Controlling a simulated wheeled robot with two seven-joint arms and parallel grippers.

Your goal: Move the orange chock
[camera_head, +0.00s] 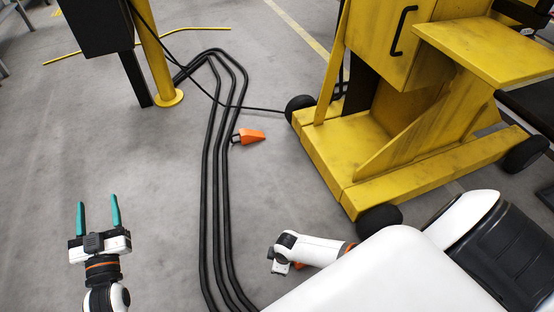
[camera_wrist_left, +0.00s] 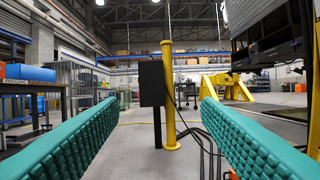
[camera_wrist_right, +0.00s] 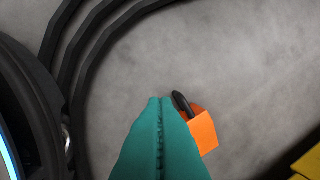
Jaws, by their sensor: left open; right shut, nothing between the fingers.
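The orange chock (camera_head: 252,136) lies on the floor in the head view, with a dark handle at its left end. It is just right of the black hoses and left of the yellow machine. An orange chock (camera_wrist_right: 203,132) with a black handle also shows in the right wrist view, partly hidden by my right gripper (camera_wrist_right: 161,100). The right gripper's teal fingers are shut together and empty; I cannot tell whether they touch it. In the head view the right fingers are hidden. My left gripper (camera_head: 98,207) is open and empty at lower left, away from the chock.
Several black hoses (camera_head: 207,150) run along the floor between my arms. The yellow wheeled machine (camera_head: 350,160) stands at right. A yellow post (camera_head: 153,55) and dark cabinet (camera_head: 95,25) stand at upper left.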

